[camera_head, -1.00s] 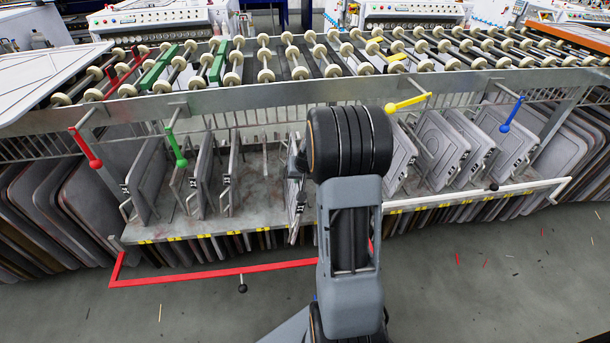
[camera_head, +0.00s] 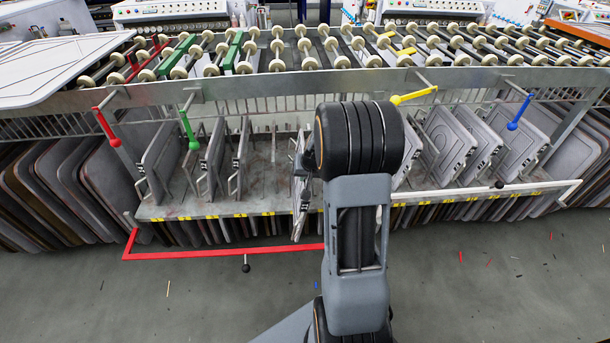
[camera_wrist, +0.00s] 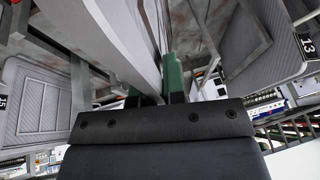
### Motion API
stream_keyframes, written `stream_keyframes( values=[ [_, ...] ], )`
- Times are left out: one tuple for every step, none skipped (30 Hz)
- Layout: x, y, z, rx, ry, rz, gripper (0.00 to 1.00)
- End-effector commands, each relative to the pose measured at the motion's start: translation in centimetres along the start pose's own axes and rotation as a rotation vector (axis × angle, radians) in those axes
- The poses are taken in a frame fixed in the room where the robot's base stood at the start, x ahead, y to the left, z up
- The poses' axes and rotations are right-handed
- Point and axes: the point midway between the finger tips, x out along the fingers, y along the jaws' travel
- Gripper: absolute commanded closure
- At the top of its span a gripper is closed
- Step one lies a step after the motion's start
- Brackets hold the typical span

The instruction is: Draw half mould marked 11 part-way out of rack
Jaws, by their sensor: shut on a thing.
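A grey half mould (camera_head: 299,205) stands upright, edge-on, left of my arm in the head view. Its lower front end juts past the front edge of the rack shelf (camera_head: 240,207), and its rear is still among the slots. In the wrist view the same plate (camera_wrist: 100,35) fills the upper middle, and its number is not readable. My gripper (camera_wrist: 153,92) has green finger pads closed at the plate's near edge; the exact grip is partly hidden.
A mould marked 13 (camera_wrist: 275,50) stands close on the right in the wrist view; another mould (camera_wrist: 38,105) is on the left. Red (camera_head: 230,250) and white (camera_head: 480,191) bars run along the rack front. Roller conveyors lie above. The floor (camera_head: 500,270) in front is clear except for small scraps.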

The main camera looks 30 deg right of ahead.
Motion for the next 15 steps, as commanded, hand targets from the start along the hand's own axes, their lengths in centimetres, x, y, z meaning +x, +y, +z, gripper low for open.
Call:
stream_keyframes(
  values=[
    [0.00, 0.09, 0.04, 0.001, -0.001, 0.001, 1.00],
    [0.00, 0.10, 0.04, 0.002, -0.001, 0.001, 1.00],
    [0.00, 0.10, 0.03, 0.002, -0.001, 0.001, 0.88],
    [0.00, 0.09, 0.03, 0.002, -0.001, 0.001, 0.85],
    [0.00, 0.08, 0.03, 0.001, -0.001, 0.001, 0.82],
    [0.01, 0.05, 0.03, 0.001, -0.001, 0.001, 0.78],
    [0.01, 0.02, 0.03, 0.001, -0.001, 0.000, 0.75],
    [0.01, 0.00, 0.03, 0.000, -0.001, 0.000, 0.72],
    [0.01, -0.04, 0.03, 0.000, -0.001, 0.000, 0.68],
    [0.02, -0.06, 0.03, -0.001, -0.001, 0.000, 0.66],
    [0.02, -0.08, 0.03, -0.001, -0.001, 0.000, 0.63],
    [0.02, -0.11, 0.03, -0.001, -0.001, -0.001, 0.60],
    [0.02, -0.12, 0.03, -0.002, -0.001, -0.001, 0.60],
    [0.02, -0.13, 0.03, -0.002, -0.001, -0.001, 0.60],
    [0.02, -0.14, 0.03, -0.002, -0.001, -0.001, 0.60]
  ],
)
